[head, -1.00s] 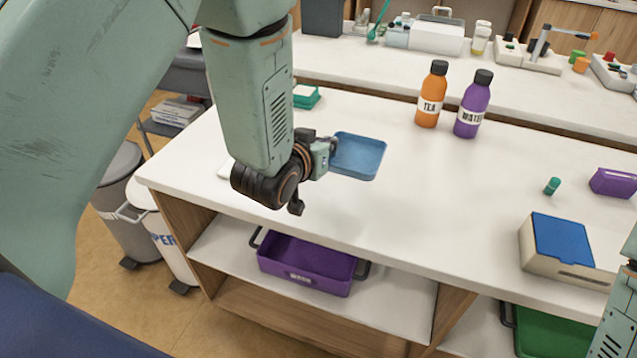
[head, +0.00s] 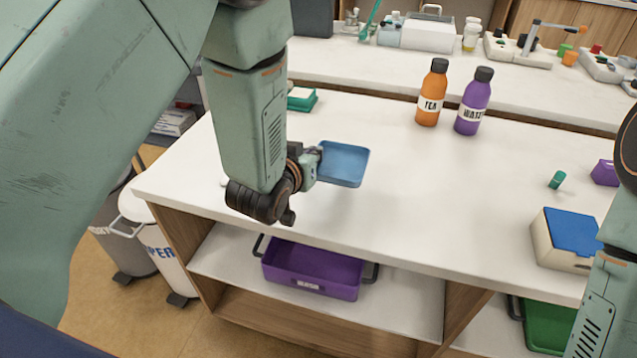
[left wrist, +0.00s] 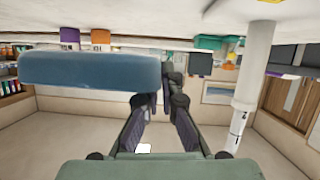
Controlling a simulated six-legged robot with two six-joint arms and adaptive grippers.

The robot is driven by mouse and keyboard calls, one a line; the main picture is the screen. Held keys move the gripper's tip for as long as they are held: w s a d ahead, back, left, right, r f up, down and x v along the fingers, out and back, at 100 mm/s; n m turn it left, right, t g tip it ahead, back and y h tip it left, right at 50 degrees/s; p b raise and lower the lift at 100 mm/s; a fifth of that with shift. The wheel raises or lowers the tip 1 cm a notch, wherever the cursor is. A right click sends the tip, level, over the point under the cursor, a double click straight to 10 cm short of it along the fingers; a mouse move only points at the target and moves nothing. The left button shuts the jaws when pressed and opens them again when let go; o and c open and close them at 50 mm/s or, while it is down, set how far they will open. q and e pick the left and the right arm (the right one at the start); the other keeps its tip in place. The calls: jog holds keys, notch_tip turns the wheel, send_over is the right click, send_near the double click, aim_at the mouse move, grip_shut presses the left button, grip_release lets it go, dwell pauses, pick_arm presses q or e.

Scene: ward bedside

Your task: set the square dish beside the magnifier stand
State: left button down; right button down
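The square dish is a shallow blue tray (head: 345,165) above the left part of the white counter. My left gripper (head: 312,162) is at its left edge and seems closed on its rim. In the left wrist view, which looks upside down, the blue dish (left wrist: 90,71) reaches to the fingertips (left wrist: 165,88). It looks level; its height over the counter is hard to judge. A jointed-arm device on a white base (head: 517,52), on the back counter, may be the magnifier stand. My right arm shows at the right edge, its gripper out of frame.
Orange (head: 432,92) and purple (head: 473,101) bottles stand behind the dish. A green box (head: 302,99) is at the back left. A blue-lidded box (head: 567,238) and a small green cylinder (head: 557,180) are at the right. The middle counter is clear. A purple bin (head: 312,270) sits below.

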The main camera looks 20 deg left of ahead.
aim_at(313, 189)
pick_arm(q)
jog(key=f, duration=0.2)
jog(key=shift+w+a+f, duration=0.1)
jog(key=shift+w+f, duration=0.1)
jog(key=shift+f, duration=0.15)
jog(key=shift+s+f+b, duration=0.15)
jog(key=shift+f+b, duration=0.15)
jog(key=shift+f, duration=0.15)
jog(key=shift+s+d+f+b, duration=0.1)
jog(key=shift+f+b, duration=0.05)
jog(key=shift+f, duration=0.45)
jog(key=shift+d+f+b, duration=0.1)
jog(key=shift+f+b, duration=0.05)
jog(key=shift+f, duration=0.4)
jog(key=shift+a+f, duration=0.1)
jog(key=shift+f, duration=0.2)
jog(key=shift+w+a, duration=0.1)
jog(key=shift+w, duration=0.15)
jog(key=shift+s, duration=0.1)
jog(key=shift+s, duration=0.1)
